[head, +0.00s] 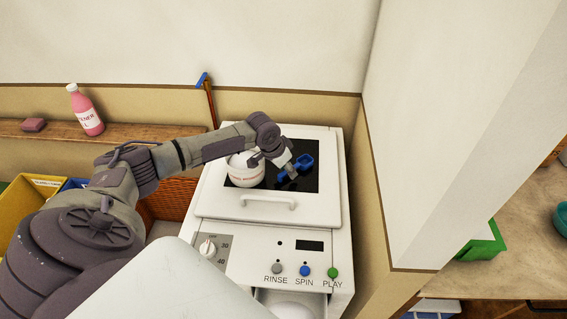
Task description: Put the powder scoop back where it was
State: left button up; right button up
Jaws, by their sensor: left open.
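The blue powder scoop (304,162) is over the dark panel in the lid of a white washing machine (213,205). Its cup end points to the back right. A white tub with red lettering (241,175) stands just left of it on the lid. My left gripper (284,172) is at the scoop's handle end, between tub and scoop, and is open. Whether its fingers touch the handle is too small to tell. My left wrist partly covers the top of the tub. My right gripper is out of view.
A lid handle (268,202) and front buttons (305,271) face me. A wall panel (440,130) rises close on the right. A wooden shelf (150,131) at left holds a pink bottle (87,114). An orange basket (173,198) and a yellow bin (27,207) sit below.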

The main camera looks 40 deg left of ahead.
pick_arm(q)
jog(key=b+v, duration=0.2)
jog(key=v, duration=1)
jog(key=shift+a+f, duration=0.1)
jog(key=shift+f, duration=0.05)
